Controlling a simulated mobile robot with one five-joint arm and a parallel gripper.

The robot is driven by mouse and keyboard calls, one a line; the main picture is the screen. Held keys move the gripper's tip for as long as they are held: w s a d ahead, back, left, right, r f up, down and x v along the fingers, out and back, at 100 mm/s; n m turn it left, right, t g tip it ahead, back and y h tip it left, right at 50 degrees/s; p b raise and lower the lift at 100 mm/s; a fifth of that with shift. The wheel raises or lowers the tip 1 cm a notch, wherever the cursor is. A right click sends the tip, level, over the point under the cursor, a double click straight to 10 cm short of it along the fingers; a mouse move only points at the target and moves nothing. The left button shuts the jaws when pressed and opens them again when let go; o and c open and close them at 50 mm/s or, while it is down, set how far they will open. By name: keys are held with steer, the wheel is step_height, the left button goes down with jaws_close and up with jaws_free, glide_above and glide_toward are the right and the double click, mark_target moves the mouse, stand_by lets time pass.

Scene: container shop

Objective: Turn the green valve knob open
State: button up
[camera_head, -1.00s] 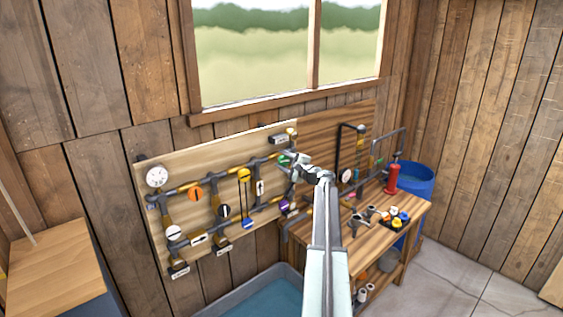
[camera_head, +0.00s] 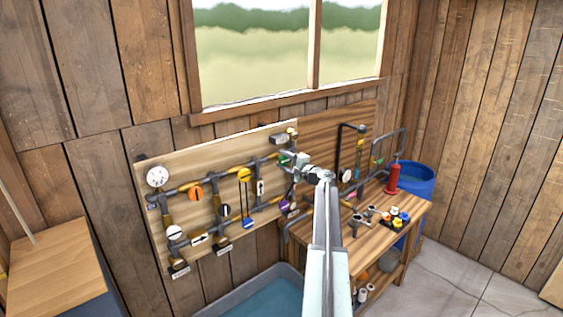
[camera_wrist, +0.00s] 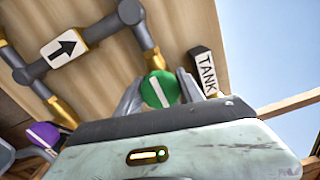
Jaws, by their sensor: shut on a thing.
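The green valve knob (camera_wrist: 161,89) sits on the pipe board and has a white bar across its face. In the wrist view the bar runs along the length of the picture's upright direction, tilted a little. My gripper (camera_wrist: 158,92) has one finger on each side of the knob and is shut on it. In the head view my gripper (camera_head: 288,159) is at the board's right end, and the knob shows only as a small green patch (camera_head: 284,161) beside the fingers. A TANK label (camera_wrist: 207,72) stands right of the knob.
The pipe board (camera_head: 165,245) also carries an orange knob (camera_head: 196,193), a gauge (camera_head: 157,177) and a purple knob (camera_wrist: 42,135) close to my gripper. A workbench (camera_head: 350,262) with loose fittings stands right, with a blue barrel (camera_head: 424,184) behind. A water trough (camera_head: 262,300) lies below.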

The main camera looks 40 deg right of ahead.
steer(key=o, duration=1.4)
steer(key=shift+s, duration=0.3)
steer(key=s, duration=0.7)
steer(key=shift+a, duration=0.3)
steer(key=shift+s, duration=0.1)
